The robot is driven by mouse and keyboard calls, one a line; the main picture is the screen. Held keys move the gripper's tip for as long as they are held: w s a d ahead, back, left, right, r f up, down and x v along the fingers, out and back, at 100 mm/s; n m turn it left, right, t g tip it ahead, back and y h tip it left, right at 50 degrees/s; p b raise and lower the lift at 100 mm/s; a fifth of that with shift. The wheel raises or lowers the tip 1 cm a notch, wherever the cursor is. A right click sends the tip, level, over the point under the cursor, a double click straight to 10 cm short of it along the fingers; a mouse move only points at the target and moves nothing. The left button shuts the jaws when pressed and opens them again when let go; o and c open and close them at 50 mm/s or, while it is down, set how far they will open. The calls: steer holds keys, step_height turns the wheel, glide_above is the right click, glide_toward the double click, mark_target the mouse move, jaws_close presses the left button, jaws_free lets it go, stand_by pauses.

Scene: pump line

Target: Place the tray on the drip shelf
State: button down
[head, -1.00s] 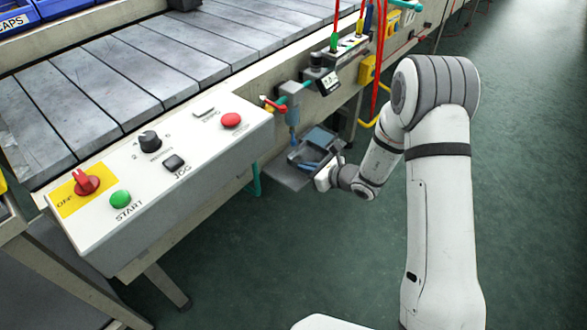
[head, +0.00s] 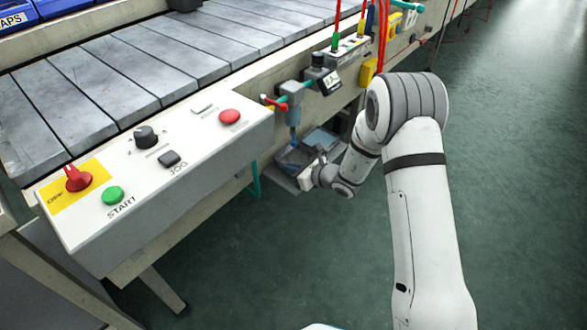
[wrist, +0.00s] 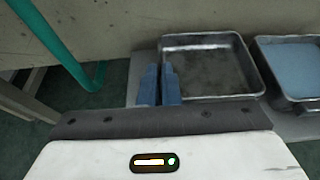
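A shallow grey metal tray (wrist: 215,72), empty but stained inside, shows in the wrist view. It also shows in the head view (head: 289,157), below the valve, partly behind my wrist. My gripper (wrist: 160,80) has its two blue fingers close together at the tray's left wall, one on each side of it; they look shut on that wall. The drip shelf (wrist: 143,68) is a pale grey plate under the tray. I cannot tell whether the tray rests fully on it or is slightly above it.
A second metal tray with a blue content (wrist: 292,68) stands close to the right of the first. A teal pipe (wrist: 75,50) runs down at the left. The control box (head: 160,180) and conveyor (head: 130,85) lie left of my arm. Open floor is at right.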

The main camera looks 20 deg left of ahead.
steer(key=c, duration=1.6)
jaws_free()
steer(key=shift+f, duration=0.1)
steer(key=shift+c, duration=0.2)
